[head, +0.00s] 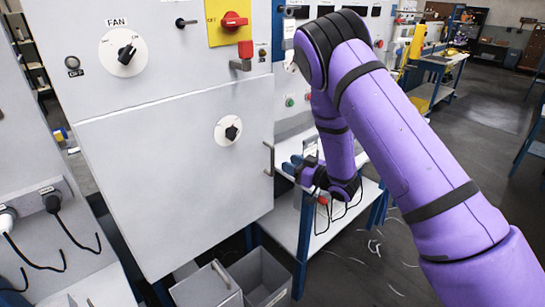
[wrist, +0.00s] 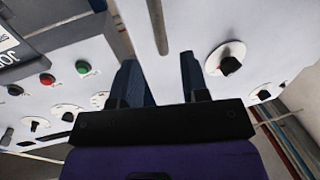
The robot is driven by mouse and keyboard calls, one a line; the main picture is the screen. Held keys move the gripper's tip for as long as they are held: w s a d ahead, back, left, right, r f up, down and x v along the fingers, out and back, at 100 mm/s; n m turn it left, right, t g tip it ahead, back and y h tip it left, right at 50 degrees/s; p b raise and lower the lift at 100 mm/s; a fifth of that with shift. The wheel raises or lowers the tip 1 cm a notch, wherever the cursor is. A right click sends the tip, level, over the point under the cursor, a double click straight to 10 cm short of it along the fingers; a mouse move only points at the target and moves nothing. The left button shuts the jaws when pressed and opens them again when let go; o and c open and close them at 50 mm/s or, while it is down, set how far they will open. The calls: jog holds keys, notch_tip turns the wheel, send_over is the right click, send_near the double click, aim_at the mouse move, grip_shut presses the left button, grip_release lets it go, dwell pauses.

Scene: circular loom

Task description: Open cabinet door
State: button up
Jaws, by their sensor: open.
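The cabinet door (head: 165,170) is a large light-grey panel on the front of the cabinet and looks shut. Its slim vertical bar handle (head: 269,158) is near the door's right edge. My gripper (head: 289,166) is just right of the handle, at about its height. In the wrist view my gripper (wrist: 158,66) has its two blue fingers spread apart with nothing between them. The handle (wrist: 159,28) shows there as a grey bar ahead of the fingertips, in line with the gap. I cannot tell the exact distance from fingertips to handle.
A black knob on a white disc (head: 229,130) is on the door. A red switch on a yellow plate (head: 233,21) and the FAN dial (head: 124,53) are above it. A grey bin (head: 262,275) stands below. A blue-legged table (head: 305,240) stands behind my gripper.

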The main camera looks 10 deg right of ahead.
send_over(272, 172)
jog(key=shift+w+d, duration=0.15)
jog(key=shift+w, duration=0.25)
grip_shut()
